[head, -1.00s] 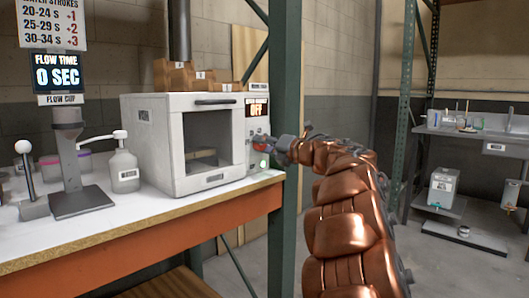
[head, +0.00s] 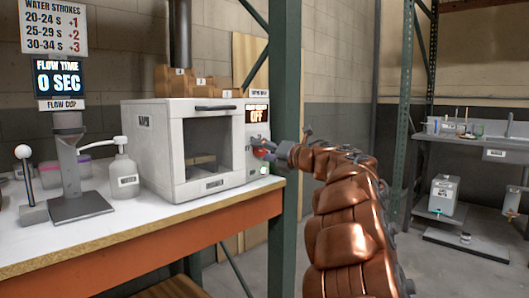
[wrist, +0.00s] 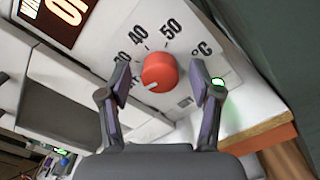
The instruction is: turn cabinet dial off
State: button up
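The cabinet (head: 160,150) is a white box with a dark window and handle, on the bench. Its display (head: 257,114) reads OFF in the head view. The red dial (wrist: 158,72) is on the cabinet's right front panel, with 40, 50 and °C marked around it. Its white pointer mark faces the lower left in the wrist view. My gripper (wrist: 159,82) is open, with one finger on each side of the dial and gaps visible between fingers and dial. In the head view, my gripper (head: 270,150) is at the panel and partly hides the dial.
A green light (wrist: 218,81) glows beside the dial. A green post (head: 285,200) stands just right of the cabinet, close to my arm. A pump bottle (head: 123,170) and flow cup stand (head: 70,170) are left on the bench (head: 110,245). A sink counter is at far right.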

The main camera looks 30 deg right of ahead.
jog(key=shift+s, duration=0.1)
jog(key=v, duration=1.1)
jog(key=shift+s, duration=0.4)
jog(key=shift+d, duration=0.15)
jog(key=shift+r, duration=0.1)
